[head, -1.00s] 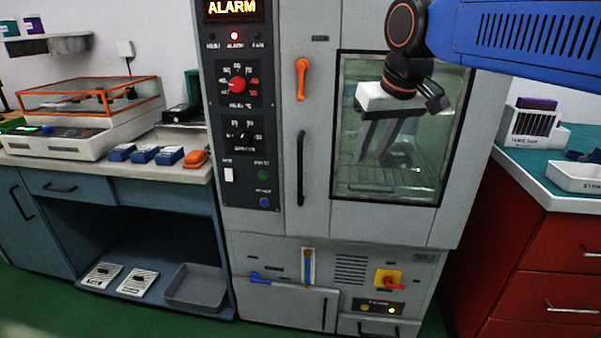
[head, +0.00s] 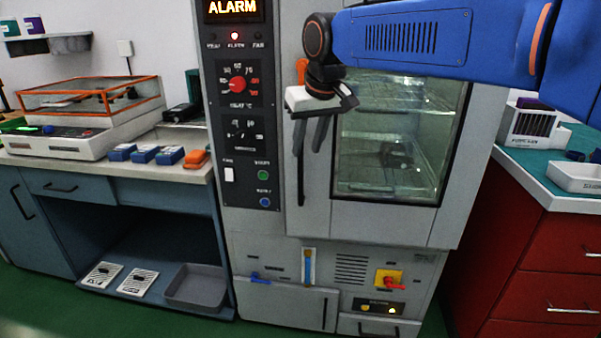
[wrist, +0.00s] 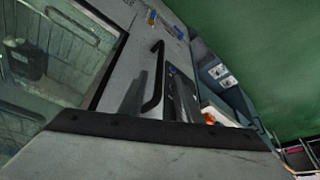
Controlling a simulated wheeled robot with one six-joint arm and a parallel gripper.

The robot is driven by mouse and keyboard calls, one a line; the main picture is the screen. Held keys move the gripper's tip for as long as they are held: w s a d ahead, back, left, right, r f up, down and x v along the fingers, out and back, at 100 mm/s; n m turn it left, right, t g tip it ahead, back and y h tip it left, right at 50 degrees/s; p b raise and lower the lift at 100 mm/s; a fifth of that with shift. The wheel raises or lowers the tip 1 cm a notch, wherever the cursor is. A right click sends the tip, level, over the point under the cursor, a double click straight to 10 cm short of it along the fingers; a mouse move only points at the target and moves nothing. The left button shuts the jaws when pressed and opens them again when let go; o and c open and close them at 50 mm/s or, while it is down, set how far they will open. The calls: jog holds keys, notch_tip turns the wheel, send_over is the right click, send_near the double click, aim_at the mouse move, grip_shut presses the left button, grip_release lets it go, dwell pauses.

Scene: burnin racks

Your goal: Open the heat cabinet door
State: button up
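The heat cabinet door (head: 400,218) is grey with a large glass window (head: 395,140) and looks shut. Its black vertical handle (head: 301,185) is on the left side of the door; its upper part is behind my gripper. An orange latch lever (head: 301,68) above it is mostly covered by my gripper. My gripper (head: 309,148) points down in front of the handle, its two fingers apart. In the wrist view the handle (wrist: 157,75) rises between and beyond the fingers (wrist: 156,108); I cannot tell whether they touch it.
The control panel (head: 240,135) left of the door has a lit ALARM display (head: 233,8). A blue bench (head: 110,175) with a clear-lidded device stands at left. A red drawer unit (head: 545,265) stands close at right. Green floor shows below.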

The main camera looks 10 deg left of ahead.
aim_at(302, 167)
jog(key=x, duration=1)
jog(key=shift+w+f, duration=0.1)
jog(key=shift+f, duration=0.1)
grip_shut()
